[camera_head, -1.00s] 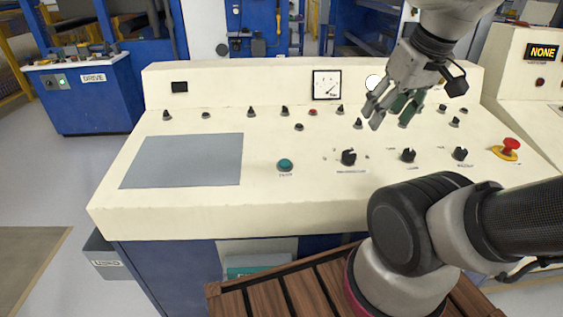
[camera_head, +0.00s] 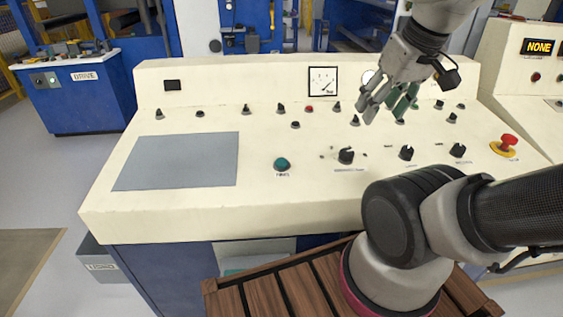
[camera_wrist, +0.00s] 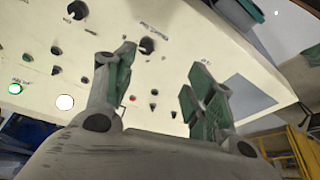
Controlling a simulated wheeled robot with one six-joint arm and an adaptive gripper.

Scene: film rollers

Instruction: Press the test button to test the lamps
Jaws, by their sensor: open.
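A cream control panel (camera_head: 200,205) fills the middle of the head view. A teal button (camera_head: 282,164) sits near its front, right of a grey flat plate; its label is too small to read. I cannot tell which control is the test button. My gripper (camera_head: 388,102) is open and empty above the right half of the panel, behind and right of the teal button. In the wrist view, its green-padded fingers (camera_wrist: 163,68) stand apart with the panel (camera_wrist: 180,45) beyond. That view also shows a green-ringed button (camera_wrist: 15,88) and a white round piece (camera_wrist: 65,102) at left.
Several black knobs (camera_head: 346,156) and small buttons line the panel. A dial gauge (camera_head: 323,81) stands on its back ledge. A red mushroom button (camera_head: 508,142) is at the right. A blue cabinet (camera_head: 85,100) stands back left. A wooden slatted platform (camera_head: 290,285) lies in front.

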